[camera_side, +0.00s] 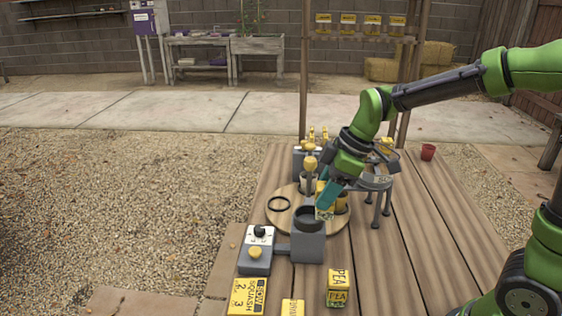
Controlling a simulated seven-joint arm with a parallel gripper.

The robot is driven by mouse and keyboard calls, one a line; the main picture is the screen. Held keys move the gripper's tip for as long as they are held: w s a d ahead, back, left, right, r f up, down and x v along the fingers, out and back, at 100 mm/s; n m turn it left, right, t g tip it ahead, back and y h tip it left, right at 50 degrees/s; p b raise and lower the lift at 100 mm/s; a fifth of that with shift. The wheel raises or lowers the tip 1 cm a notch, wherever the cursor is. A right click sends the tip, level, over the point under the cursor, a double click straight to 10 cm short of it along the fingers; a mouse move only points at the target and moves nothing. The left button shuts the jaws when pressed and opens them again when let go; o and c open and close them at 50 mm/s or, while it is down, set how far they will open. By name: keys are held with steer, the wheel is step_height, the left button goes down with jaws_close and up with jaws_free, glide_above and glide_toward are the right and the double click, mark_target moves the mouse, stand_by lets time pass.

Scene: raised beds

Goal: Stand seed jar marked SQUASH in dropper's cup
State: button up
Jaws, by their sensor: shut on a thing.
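My gripper (330,195), with teal fingers, points down at the round wooden board and is shut on a yellow seed jar (323,211). The fingers hide part of this jar, and its marking is too small to read. The dropper (308,247) is a grey block with a dark round cup (308,218) on top. The held jar shows just beside the cup's right rim, apparently outside it; I cannot tell its exact height or whether it touches. A yellow card (247,297) at the front reads SOW SQUASH with numbers.
A yellow jar marked PEA (338,289) and another yellow item (293,307) stand at the front. A black ring (278,203) lies on the wooden board (285,222). A grey stand (375,184) is behind right.

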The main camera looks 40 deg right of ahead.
steer(key=shift+w+a+f, duration=0.15)
steer(key=shift+w+f, duration=0.85)
steer(key=shift+w+a+f, duration=0.15)
steer(key=shift+w+f, duration=0.8)
steer(key=shift+f, duration=0.1)
steer(key=o, duration=1.1)
